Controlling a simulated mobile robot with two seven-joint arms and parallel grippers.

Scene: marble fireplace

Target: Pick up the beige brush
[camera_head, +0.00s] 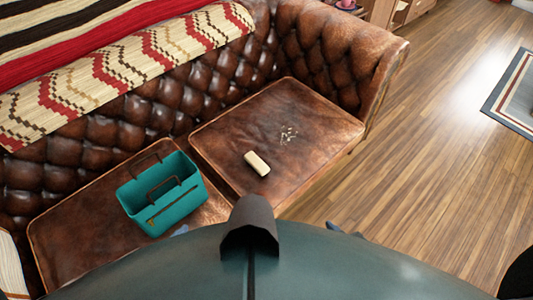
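The beige brush (257,163) is a small pale block lying on the right seat cushion (318,112) of a brown leather sofa, near the cushion's left front part. Nothing touches it. Pale crumbs (288,134) lie on the same cushion, up and to the right of the brush. Neither of my grippers shows clearly; only my own dark body fills the bottom of the view.
A teal basket (163,196) with brown handles stands on the left seat cushion (82,238), left of the brush. The tufted backrest (185,100) and a striped blanket (120,65) lie behind. The wooden floor (430,150) at right is open, with a rug (512,95) farther off.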

